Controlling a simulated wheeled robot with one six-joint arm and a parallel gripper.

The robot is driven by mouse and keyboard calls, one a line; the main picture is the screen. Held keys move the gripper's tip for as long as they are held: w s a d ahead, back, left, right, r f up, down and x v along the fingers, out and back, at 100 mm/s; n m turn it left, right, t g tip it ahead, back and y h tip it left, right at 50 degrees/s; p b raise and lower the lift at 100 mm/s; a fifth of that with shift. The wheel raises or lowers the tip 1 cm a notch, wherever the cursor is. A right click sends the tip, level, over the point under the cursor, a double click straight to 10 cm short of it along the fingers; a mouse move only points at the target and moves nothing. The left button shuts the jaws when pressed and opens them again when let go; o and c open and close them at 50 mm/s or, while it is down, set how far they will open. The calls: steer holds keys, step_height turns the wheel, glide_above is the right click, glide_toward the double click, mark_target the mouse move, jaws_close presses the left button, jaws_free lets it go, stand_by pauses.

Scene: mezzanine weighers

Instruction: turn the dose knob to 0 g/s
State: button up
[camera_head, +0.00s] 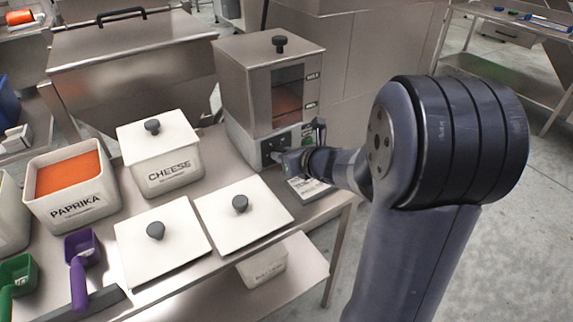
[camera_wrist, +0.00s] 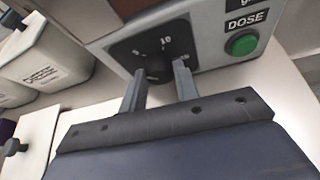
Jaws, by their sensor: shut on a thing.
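The dose knob (camera_wrist: 157,67) is a dark round knob on a black dial plate (camera_wrist: 126,48) with white numbers around it, seen in the wrist view on the front of the dispenser's base. My gripper (camera_wrist: 158,84) has its two grey fingers on either side of the knob, shut on it. Which number the knob points to cannot be told. In the head view my gripper (camera_head: 281,156) is at the front of the steel dispenser (camera_head: 243,85), where my arm hides much of the dial. A green button (camera_wrist: 242,43) under a DOSE label is to the right of the dial.
A white CHEESE bin (camera_head: 168,178) with a lid and an open PAPRIKA bin (camera_head: 75,205) stand left of the dispenser. Two white lids (camera_head: 180,250) with dark knobs lie in front. A purple scoop (camera_head: 79,262) and a green scoop (camera_head: 17,275) are at lower left.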

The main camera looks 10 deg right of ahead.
steer(key=n+b, duration=0.1)
steer(key=h+b, duration=0.1)
steer(key=b, duration=0.1)
steer(key=n+b, duration=0.1)
steer(key=b, duration=0.1)
steer(key=shift+s+a+f+n+t+h, duration=0.1)
steer(key=shift+a+f+n+t+h, duration=0.2)
steer(key=shift+f+h, duration=0.1)
steer(key=n+t+h+b, duration=0.1)
steer(key=n+b, duration=0.1)
steer(key=b, duration=0.3)
steer(key=shift+a+h, duration=0.1)
steer(key=shift+h, duration=0.3)
steer(key=n+h+b, duration=0.1)
steer(key=n+b, duration=0.1)
steer(key=b, duration=0.1)
steer(key=shift+r+t, duration=0.2)
steer(key=shift+t, duration=0.1)
steer(key=shift+s+a+n+b, duration=0.1)
steer(key=shift+n+b, duration=0.3)
steer(key=shift+b, duration=0.05)
steer(key=shift+h, duration=0.3)
steer(key=o, duration=1)
steer(key=shift+c, duration=0.2)
